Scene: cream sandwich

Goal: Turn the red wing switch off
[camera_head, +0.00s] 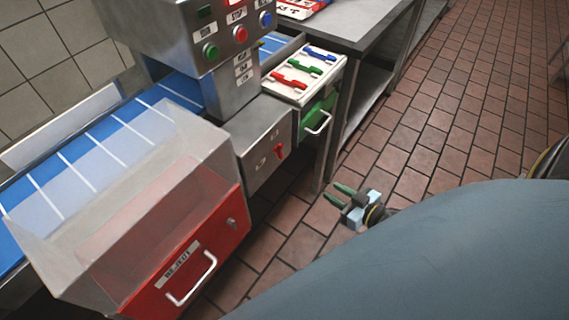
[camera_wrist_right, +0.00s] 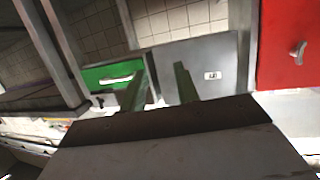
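A small red switch (camera_head: 279,151) sits on the front of the grey metal box (camera_head: 262,140), and its exact angle is too small to tell. A red wing-shaped handle (camera_head: 291,80) also lies on the white-topped panel behind that box, next to a green one (camera_head: 303,67) and a blue one (camera_head: 318,54). My right gripper (camera_head: 332,191) is to the right of the grey box and lower, apart from it. Its two green fingers are spread and empty; they also show in the right wrist view (camera_wrist_right: 158,82), pointing towards the grey box front (camera_wrist_right: 222,58). My left gripper is out of view.
A green drawer (camera_head: 317,116) with a white handle is right of the grey box. A red reject bin (camera_head: 205,262) with clear walls stands at left. A control box (camera_head: 225,62) with buttons rises above the blue conveyor (camera_head: 85,150). Tiled floor (camera_head: 430,140) is open at right.

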